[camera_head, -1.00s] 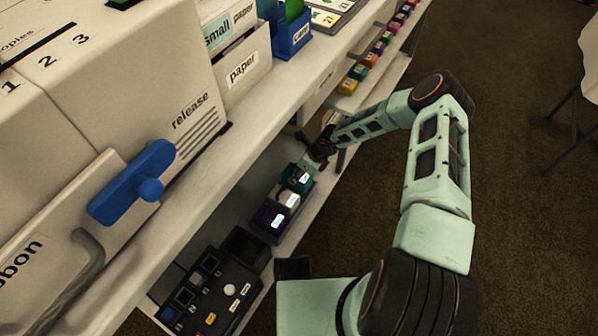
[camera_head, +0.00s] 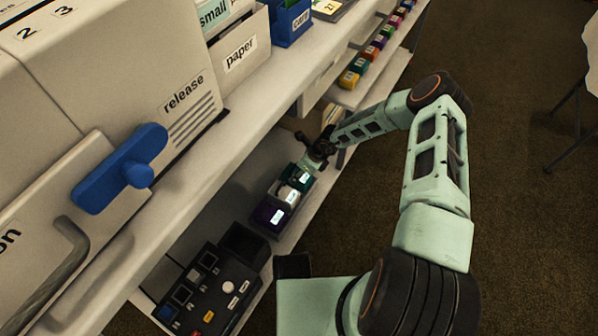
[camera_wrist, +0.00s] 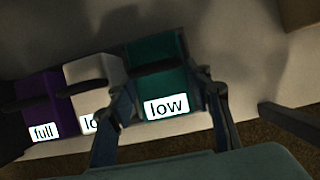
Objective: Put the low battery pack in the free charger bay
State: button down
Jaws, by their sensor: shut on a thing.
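A teal battery pack (camera_wrist: 160,75) labelled "low" stands at the right end of a row of packs on the lower shelf. My gripper (camera_wrist: 165,98) is shut on it, one finger on each side, in the wrist view. In the head view my gripper (camera_head: 316,158) is at the far end of the row, by the teal pack (camera_head: 300,175). A white pack (camera_wrist: 95,88) has a label partly hidden by a finger. A purple pack (camera_wrist: 42,103) reads "full". A black unit (camera_head: 232,308) with square windows and buttons, possibly the charger, sits nearer on the shelf.
A dark open box (camera_head: 243,243) stands between the black unit and the packs. The counter (camera_head: 262,95) overhangs the lower shelf and carries a large machine with a blue handle (camera_head: 120,170). Small coloured blocks (camera_head: 372,55) line the shelf farther back.

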jog(key=shift+w, duration=0.1)
jog(key=c, duration=1.1)
grip_release()
jog(key=shift+r, duration=0.1)
jog(key=shift+o, duration=0.8)
jog(key=v, duration=1.2)
